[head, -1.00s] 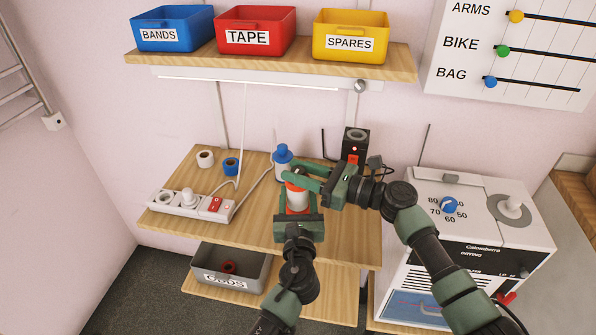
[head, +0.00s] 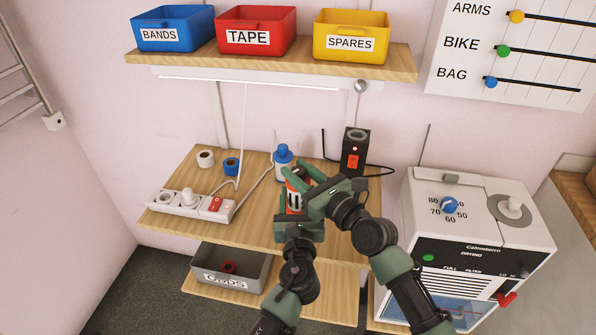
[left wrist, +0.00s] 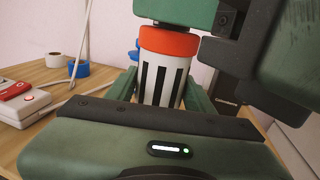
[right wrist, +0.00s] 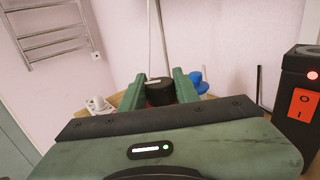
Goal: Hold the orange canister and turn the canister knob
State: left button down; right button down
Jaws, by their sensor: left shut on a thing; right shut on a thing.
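The orange canister (head: 294,203) stands upright on the wooden bench, partly hidden by my grippers. In the left wrist view the canister (left wrist: 162,75) shows an orange top band and a white body with black stripes. My left gripper (head: 294,208) is shut on its body from the front. My right gripper (head: 298,177) is at its top, coming from the lower right. In the right wrist view the dark round knob (right wrist: 160,93) sits between the fingers of my right gripper (right wrist: 160,88), which is shut on it.
A blue-capped bottle (head: 283,160) stands just behind the canister. A black box with a red switch (head: 353,155) is behind to the right. A power strip (head: 190,203) and tape rolls (head: 231,166) lie left. A white machine (head: 480,225) stands right.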

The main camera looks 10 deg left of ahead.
jog(key=shift+f, duration=0.2)
jog(key=c, duration=1)
grip_release()
jog(key=shift+r, duration=0.1)
jog(key=shift+c, duration=0.2)
jog(key=shift+d, duration=0.15)
jog(key=v, duration=1.2)
